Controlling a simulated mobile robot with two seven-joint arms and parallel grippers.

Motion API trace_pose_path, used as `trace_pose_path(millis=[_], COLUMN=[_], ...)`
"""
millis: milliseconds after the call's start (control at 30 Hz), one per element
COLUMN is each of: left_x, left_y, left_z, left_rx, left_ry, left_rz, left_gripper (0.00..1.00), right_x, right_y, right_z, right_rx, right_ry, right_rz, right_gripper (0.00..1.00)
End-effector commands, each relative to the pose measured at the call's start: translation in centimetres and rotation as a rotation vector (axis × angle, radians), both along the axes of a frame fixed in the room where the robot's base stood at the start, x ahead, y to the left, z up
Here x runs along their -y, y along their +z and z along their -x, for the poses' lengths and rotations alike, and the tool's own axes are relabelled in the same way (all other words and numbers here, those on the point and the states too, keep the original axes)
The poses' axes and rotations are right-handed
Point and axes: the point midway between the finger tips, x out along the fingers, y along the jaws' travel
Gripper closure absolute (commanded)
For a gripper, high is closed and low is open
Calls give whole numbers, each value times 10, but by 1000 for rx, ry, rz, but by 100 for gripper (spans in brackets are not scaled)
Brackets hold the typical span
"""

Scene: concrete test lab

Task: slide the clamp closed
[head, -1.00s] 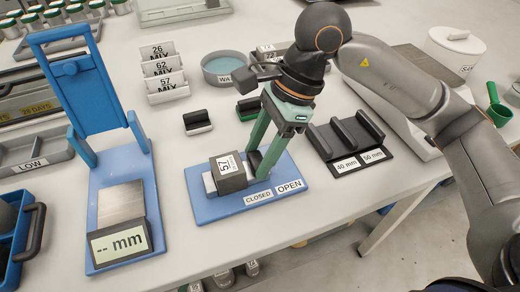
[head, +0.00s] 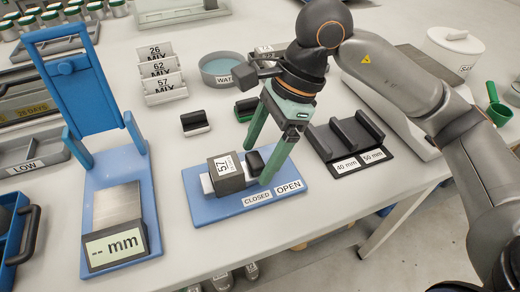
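The clamp is a blue base plate (head: 222,212) with a CLOSED label (head: 257,198) and an OPEN label (head: 289,187) along its front right edge. A dark grey cube (head: 224,177) marked 57 sits on it over a pale strip. A black handle (head: 254,161) stands close to the cube's right side, nearer the CLOSED label than the OPEN one. My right gripper (head: 256,164) reaches down with its green fingers spread, one on the far side of the handle and one on its near right side. Contact with the handle cannot be told. My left gripper is not in view.
A blue stand with a mm display (head: 115,246) is on the left. A black 40 mm and 50 mm rack (head: 352,166) lies to the right. The table's front edge is close.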

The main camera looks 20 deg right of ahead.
Motion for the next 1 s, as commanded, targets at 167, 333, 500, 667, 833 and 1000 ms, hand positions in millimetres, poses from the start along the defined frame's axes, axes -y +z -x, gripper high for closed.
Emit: trace_pose_path(millis=[167,333,500,667,833,1000], left_x=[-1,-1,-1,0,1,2], left_y=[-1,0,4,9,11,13], left_z=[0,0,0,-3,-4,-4], left_rx=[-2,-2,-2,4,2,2], left_ry=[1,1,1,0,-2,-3], left_rz=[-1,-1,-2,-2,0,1], left_gripper=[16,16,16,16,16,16], right_x=[0,3,14,28,40,46], right_y=[0,8,37,70,99,113], right_z=[0,0,-2,-1,-2,-2], right_rx=[-1,1,4,4,3,2], right_ry=[1,0,-3,-2,-1,-1], right_rz=[-1,0,-1,-1,-1,-1], right_gripper=[16,16,16,16,16,16])
